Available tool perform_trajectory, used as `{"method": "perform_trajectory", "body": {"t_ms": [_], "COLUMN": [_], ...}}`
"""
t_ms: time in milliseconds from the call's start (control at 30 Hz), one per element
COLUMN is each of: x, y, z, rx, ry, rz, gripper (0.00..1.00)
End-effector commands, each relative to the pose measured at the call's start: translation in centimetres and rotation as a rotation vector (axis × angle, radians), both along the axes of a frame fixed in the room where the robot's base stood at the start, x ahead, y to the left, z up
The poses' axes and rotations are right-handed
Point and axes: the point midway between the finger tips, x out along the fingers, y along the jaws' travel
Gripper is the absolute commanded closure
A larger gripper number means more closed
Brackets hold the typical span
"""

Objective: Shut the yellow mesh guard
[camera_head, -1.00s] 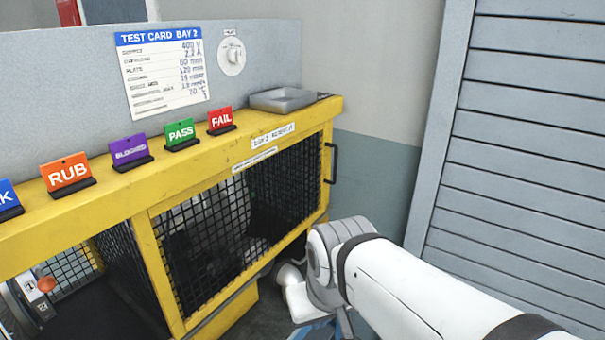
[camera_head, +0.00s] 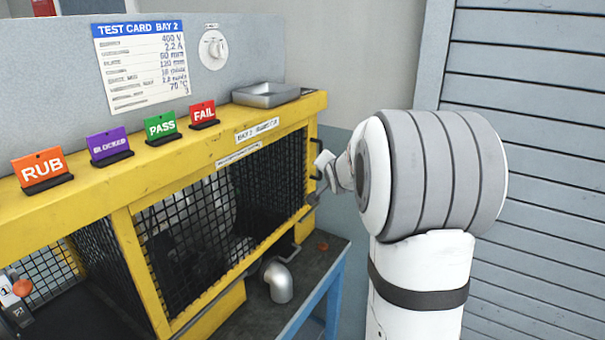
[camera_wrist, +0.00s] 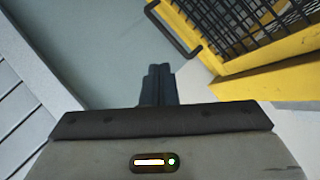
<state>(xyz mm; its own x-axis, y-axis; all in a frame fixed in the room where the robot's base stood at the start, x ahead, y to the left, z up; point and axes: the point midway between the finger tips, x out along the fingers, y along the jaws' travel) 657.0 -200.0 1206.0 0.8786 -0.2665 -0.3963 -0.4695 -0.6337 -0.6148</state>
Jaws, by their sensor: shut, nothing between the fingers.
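The yellow mesh guard (camera_head: 140,265) has a yellow frame and black mesh and stands at the front of the yellow bench. Open space shows to its left; I cannot tell how far it stands from shut. A dark bar handle (camera_wrist: 172,30) is at the yellow frame's end, top centre in the wrist view. My gripper (camera_wrist: 158,72) is shut and empty, its dark fingertips below the handle and apart from it in the picture. In the head view my arm reaches the bench's right end, and its wrist partly hides the handle there.
A dark table with blue legs (camera_head: 325,265) carries a metal pipe elbow (camera_head: 279,280) below the guard. Sign cards, such as the green PASS card (camera_head: 161,126), and a metal tray (camera_head: 266,94) stand on the bench top. A grey slatted shutter (camera_head: 545,170) is at right.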

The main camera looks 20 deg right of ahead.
Motion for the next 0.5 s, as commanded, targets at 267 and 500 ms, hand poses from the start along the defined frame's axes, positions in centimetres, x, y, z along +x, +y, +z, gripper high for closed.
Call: {"method": "perform_trajectory", "body": {"t_ms": [267, 500], "x": [7.9, 8.9], "y": [-8.2, -11.6], "z": [-5.7, -9.9], "rx": [0.42, 0.71], "ry": [-0.33, -0.436], "rz": [0.078, 0.187], "gripper": [1.0, 1.0]}}
